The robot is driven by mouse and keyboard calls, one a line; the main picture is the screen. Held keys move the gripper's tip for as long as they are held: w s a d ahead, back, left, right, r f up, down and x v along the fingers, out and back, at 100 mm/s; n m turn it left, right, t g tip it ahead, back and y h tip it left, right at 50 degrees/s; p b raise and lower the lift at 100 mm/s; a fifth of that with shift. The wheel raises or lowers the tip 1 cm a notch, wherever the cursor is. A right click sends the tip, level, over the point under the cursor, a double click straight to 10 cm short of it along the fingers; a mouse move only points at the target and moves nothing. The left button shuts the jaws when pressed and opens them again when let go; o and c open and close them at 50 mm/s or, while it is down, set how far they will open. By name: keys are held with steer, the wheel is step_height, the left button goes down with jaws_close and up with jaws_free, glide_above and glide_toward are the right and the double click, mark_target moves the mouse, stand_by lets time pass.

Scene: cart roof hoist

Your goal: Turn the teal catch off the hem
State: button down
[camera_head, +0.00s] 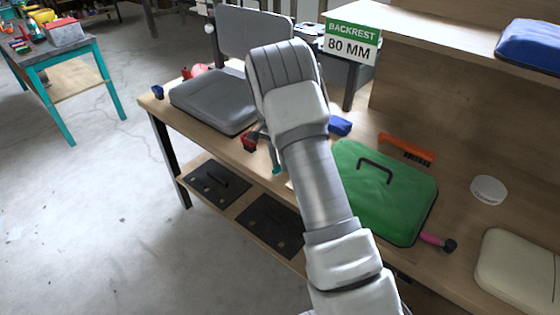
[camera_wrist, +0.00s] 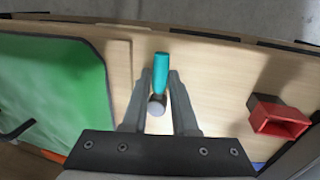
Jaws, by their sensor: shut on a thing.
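In the wrist view, my gripper (camera_wrist: 162,76) is shut on the teal catch (camera_wrist: 162,62), whose teal bar lies between the fingertips and points up toward the bench edge. A grey rounded knob (camera_wrist: 157,101) sits at the near end of the bar. In the head view, only a small bit of the teal catch (camera_head: 276,170) shows beside my arm, which hides most of my gripper. The green cover (camera_head: 412,200) has a dark border and a black handle (camera_head: 376,167). I cannot tell which edge is the hem, or whether the catch overlaps it.
A red and black block (camera_wrist: 279,118) stands right of my gripper in the wrist view. In the head view, a grey chair seat (camera_head: 212,100) lies on the bench, with an orange brush (camera_head: 407,149) and a pink-handled tool (camera_head: 436,242) near the cover. A "BACKREST 80 MM" sign (camera_head: 351,42) stands behind.

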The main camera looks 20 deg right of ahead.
steer(key=shift+w, duration=0.1)
stand_by(0.3)
steer(key=c, duration=0.7)
jaws_free()
steer(key=w+r, duration=0.1)
steer(key=r, duration=0.4)
steer(key=w+a+r+p, duration=0.1)
steer(key=r, duration=0.5)
steer(key=a+r+p, duration=0.1)
steer(key=r, duration=0.5)
steer(key=shift+w+r, duration=0.1)
steer(key=shift+w, duration=0.3)
